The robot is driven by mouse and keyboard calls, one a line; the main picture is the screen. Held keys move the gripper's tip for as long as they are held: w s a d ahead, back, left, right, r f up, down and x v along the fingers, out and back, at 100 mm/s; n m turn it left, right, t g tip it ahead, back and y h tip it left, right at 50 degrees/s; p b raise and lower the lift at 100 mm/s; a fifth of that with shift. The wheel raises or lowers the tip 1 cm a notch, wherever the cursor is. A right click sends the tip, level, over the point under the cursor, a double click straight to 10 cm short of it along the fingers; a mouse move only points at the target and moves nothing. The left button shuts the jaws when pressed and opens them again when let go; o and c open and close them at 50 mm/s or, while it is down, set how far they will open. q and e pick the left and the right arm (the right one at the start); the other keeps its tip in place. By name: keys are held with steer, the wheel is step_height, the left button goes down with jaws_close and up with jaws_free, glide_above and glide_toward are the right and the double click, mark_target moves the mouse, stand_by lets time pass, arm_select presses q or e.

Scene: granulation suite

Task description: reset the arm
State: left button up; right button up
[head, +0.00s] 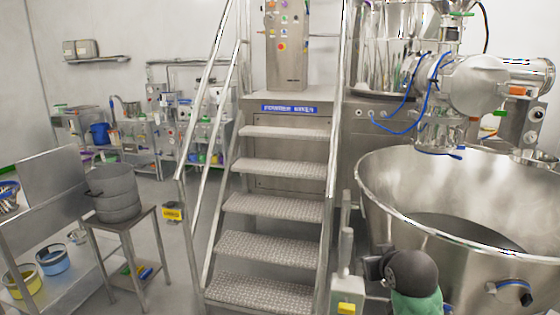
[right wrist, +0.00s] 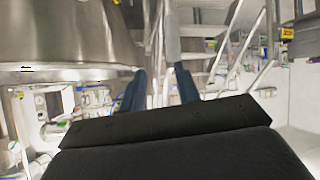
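My right gripper (right wrist: 162,90) shows in the right wrist view, its two dark blue fingers apart with nothing held between them. A pale upright post (right wrist: 173,40) stands beyond the gap between the fingers; I cannot tell how far away it is. My left gripper is in neither view. In the head view a dark rounded form with a green part shows at the lower right, in front of the steel bowl; it may be part of my right arm, but no fingers can be made out there.
A large steel bowl (head: 460,215) fills the right side and also shows in the right wrist view (right wrist: 70,35). Metal steps (head: 272,207) with handrails rise in the middle. A grey drum (head: 112,195) stands on a small table at left. Floor is clear between that table and the steps.

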steer(key=s+a+f+n+g+y, duration=0.1)
steer(key=s+a+f+g, duration=0.25)
steer(key=s+f, duration=0.65)
steer(key=s+a+f+g+y, duration=0.15)
steer(key=s+a+f, duration=0.35)
steer(key=s+f, duration=0.5)
steer(key=s+a+f+g, duration=0.1)
steer(key=s+f+g, duration=0.3)
steer(key=s+f, duration=1)
steer(key=shift+s+a+h, duration=0.25)
steer(key=shift+s+h, duration=0.1)
steer(key=shift+s, duration=0.9)
steer(key=shift+d, duration=0.1)
